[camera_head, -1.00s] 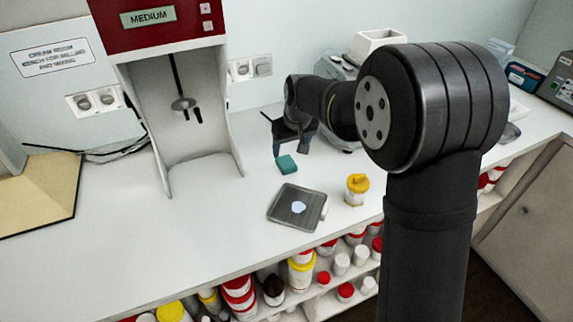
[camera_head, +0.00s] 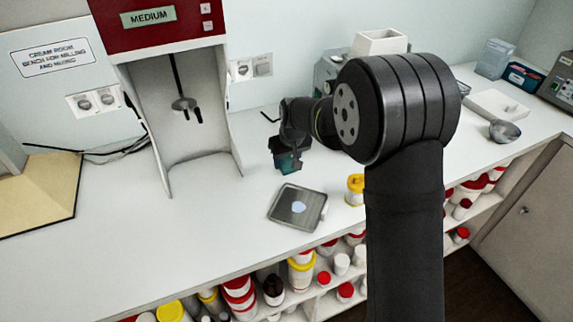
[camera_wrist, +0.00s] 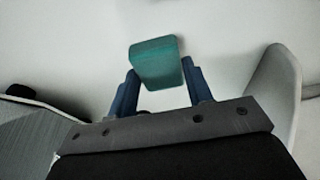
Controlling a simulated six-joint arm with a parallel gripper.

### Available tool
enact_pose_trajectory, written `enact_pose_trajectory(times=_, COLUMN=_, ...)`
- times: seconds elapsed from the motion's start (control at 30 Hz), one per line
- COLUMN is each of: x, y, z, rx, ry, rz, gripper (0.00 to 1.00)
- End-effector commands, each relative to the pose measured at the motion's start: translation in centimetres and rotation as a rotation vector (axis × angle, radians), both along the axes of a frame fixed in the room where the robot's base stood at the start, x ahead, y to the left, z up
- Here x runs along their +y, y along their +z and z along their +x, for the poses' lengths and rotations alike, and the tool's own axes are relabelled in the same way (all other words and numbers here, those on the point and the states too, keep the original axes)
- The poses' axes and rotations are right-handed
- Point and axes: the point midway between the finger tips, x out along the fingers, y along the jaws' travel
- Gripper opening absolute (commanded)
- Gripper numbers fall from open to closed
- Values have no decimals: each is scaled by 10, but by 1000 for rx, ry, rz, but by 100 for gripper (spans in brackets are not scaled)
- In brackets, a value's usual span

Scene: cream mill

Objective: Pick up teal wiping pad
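The teal wiping pad (camera_wrist: 156,62) is a small block, seen in the wrist view between the two blue fingers of my gripper (camera_wrist: 160,78). The fingers stand apart, one on each side of the pad, close to its edges; no firm grip shows. In the head view my gripper (camera_head: 287,158) is low over the bench, in front of the mill's right side. It covers most of the pad there, and only a teal patch (camera_head: 288,163) shows.
A balance with a pale dish (camera_head: 298,208) lies in front of my gripper, with a yellow-lidded jar (camera_head: 355,188) to its right. The red-topped mill (camera_head: 160,25) stands at the left. The white bench (camera_head: 130,250) is clear at front left.

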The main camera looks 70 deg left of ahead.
Motion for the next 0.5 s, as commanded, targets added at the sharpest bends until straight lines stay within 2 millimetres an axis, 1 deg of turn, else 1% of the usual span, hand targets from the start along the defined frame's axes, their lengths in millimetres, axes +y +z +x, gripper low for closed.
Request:
enact_pose_trajectory(times=0.03, x=0, y=0, z=0, rx=0, ry=0, rz=0, gripper=36)
enact_pose_trajectory(times=0.1, x=0, y=0, z=0, rx=0, ry=0, rz=0, gripper=23)
enact_pose_trajectory(times=0.5, x=0, y=3, z=0, rx=0, ry=0, rz=1, gripper=23)
